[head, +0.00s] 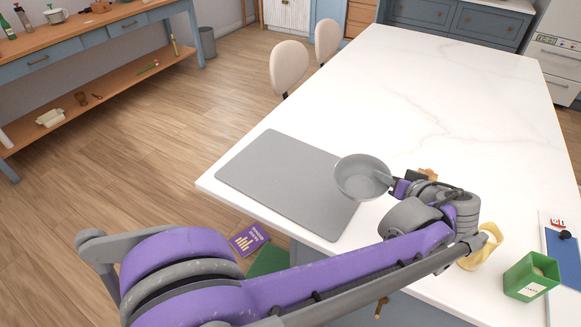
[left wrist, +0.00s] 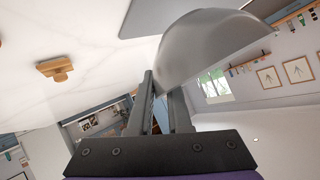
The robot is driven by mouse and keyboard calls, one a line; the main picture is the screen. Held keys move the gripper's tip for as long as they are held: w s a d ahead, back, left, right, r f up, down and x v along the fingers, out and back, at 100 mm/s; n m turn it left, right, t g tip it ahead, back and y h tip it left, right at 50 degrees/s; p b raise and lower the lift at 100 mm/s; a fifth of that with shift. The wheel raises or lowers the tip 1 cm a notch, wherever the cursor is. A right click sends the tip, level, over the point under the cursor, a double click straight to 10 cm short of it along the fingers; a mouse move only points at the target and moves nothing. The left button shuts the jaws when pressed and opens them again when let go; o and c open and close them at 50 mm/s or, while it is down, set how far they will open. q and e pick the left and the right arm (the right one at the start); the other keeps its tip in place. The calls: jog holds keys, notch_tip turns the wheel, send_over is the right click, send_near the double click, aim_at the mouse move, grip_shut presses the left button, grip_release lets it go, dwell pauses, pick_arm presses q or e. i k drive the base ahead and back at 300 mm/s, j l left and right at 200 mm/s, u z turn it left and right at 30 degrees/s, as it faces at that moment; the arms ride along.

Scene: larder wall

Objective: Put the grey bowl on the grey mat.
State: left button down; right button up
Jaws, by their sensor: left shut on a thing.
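The grey bowl (head: 361,177) is held by its right rim in my left gripper (head: 388,184), over the right edge of the grey mat (head: 280,175). In the head view the bowl looks upright and overlaps the mat's right side; its exact height above the table I cannot tell. The left wrist view shows the bowl (left wrist: 212,48) large, with its wall between the fingers of my left gripper (left wrist: 160,85). A corner of the mat (left wrist: 165,15) shows behind it. My right gripper is not in view.
The white countertop (head: 440,100) is clear beyond the mat. A wooden object (left wrist: 56,68) lies on it. A green box (head: 530,276), a yellow item (head: 481,248) and a blue item (head: 563,258) are at the right. Two chairs (head: 290,66) stand along the left side.

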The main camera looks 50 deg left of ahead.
aim_at(278, 172)
jog(key=j+z, duration=0.1)
jog(key=j, duration=0.35)
jog(key=k+j+z, duration=0.1)
jog(key=j, duration=0.35)
jog(key=k+j+z, duration=0.1)
jog(key=j, duration=0.3)
jog(key=k+j+z, duration=0.1)
jog(key=j, duration=0.35)
